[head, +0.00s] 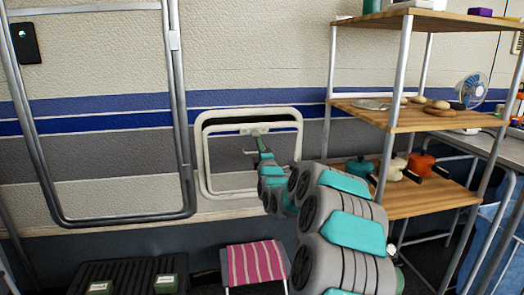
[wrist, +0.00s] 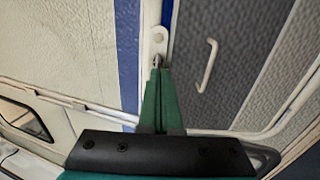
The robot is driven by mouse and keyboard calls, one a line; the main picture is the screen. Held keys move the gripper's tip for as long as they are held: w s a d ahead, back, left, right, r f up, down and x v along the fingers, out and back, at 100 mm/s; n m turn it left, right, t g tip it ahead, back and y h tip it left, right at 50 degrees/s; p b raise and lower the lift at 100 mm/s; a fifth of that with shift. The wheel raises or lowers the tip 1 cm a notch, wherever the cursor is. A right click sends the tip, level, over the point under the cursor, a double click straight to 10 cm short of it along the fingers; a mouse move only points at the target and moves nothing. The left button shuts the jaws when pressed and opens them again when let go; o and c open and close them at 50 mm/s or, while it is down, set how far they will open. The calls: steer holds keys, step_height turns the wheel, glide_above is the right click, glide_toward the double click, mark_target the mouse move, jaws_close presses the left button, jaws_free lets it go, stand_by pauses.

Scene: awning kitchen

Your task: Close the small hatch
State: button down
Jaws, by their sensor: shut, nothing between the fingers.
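The small hatch (head: 225,165) is a panel with a rounded white frame, low on the caravan wall in the head view. A dark gap shows along its top edge, so it looks slightly ajar there. My gripper (head: 261,141) is in front of its upper middle, fingers shut and empty. In the wrist view my gripper (wrist: 157,64) has its tips at or very near a small white latch piece (wrist: 158,40); I cannot tell if they touch. A white handle (wrist: 207,65) is on the panel to the right. My arm hides the hatch's lower right part.
A wooden shelf rack (head: 420,116) with pots and dishes stands close on the right. A pink striped stool (head: 256,263) and a dark crate (head: 125,272) are below.

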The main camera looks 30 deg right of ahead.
steer(key=shift+x, duration=0.9)
